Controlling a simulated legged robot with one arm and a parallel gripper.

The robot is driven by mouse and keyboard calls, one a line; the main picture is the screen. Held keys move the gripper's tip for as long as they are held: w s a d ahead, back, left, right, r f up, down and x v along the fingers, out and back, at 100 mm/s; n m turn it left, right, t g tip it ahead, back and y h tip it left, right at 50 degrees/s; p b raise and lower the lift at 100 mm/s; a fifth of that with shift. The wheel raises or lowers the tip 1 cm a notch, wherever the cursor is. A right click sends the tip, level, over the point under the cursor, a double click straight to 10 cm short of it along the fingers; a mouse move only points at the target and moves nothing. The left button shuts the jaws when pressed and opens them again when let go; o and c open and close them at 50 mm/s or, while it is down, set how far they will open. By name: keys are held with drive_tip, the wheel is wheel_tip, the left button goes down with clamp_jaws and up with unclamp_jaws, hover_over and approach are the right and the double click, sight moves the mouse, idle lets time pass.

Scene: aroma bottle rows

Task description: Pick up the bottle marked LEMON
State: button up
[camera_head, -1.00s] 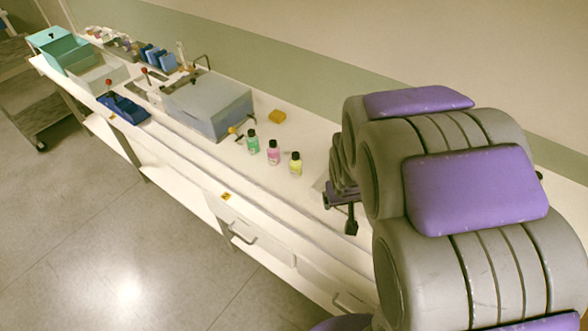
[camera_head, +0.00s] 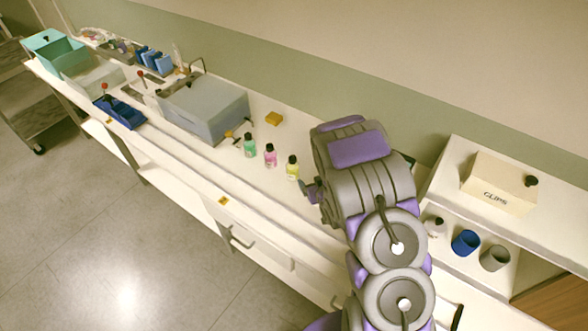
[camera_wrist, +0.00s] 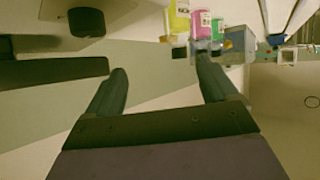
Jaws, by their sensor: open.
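Three small dark-capped bottles stand in a row on the white bench: a green bottle (camera_head: 250,146), a pink bottle (camera_head: 270,156) and a yellow bottle (camera_head: 292,168). Their labels are too small to read, so I cannot tell by text which is LEMON. My gripper (camera_head: 311,190) is just right of the yellow bottle in the head view, apart from it. In the wrist view my gripper (camera_wrist: 161,70) is open with nothing between its fingers. There the yellow bottle (camera_wrist: 180,16) and pink bottle (camera_wrist: 201,25) show upside down at the top, beyond the right finger.
A blue tray (camera_head: 120,112) is further left. At right, a shelf unit holds a CLIPS box (camera_head: 497,184), a blue cup (camera_head: 465,242) and a grey cup (camera_head: 495,257).

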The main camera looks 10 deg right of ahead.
sight(294, 169)
drive_tip(key=shift+t+y, duration=0.7)
drive_tip(key=shift+t, duration=0.1)
drive_tip(key=w+a+f, duration=0.1)
drive_tip(key=w+f, duration=0.1)
drive_tip(key=w, duration=0.1)
drive_tip(key=w+a+f, duration=0.2)
drive_tip(key=w, duration=0.2)
drive_tip(key=w+a+f+b, duration=0.1)
drive_tip(key=w+a+f, duration=0.1)
drive_tip(key=w, duration=0.1)
drive_tip(key=shift+w+a+f, duration=0.1)
drive_tip(key=shift+w+a, duration=0.05)
drive_tip(key=shift+w, duration=0.1)
drive_tip(key=shift+x, duration=1)
drive_tip(key=shift+d+b+x, duration=0.15)
drive_tip(key=shift+b+x, duration=0.05)
drive_tip(key=shift+x, duration=0.7)
drive_tip(key=shift+d+b+x, duration=0.15)
drive_tip(key=shift+x, duration=0.75)
drive_tip(key=shift+d, duration=0.1)
drive_tip(key=c, duration=1.2)
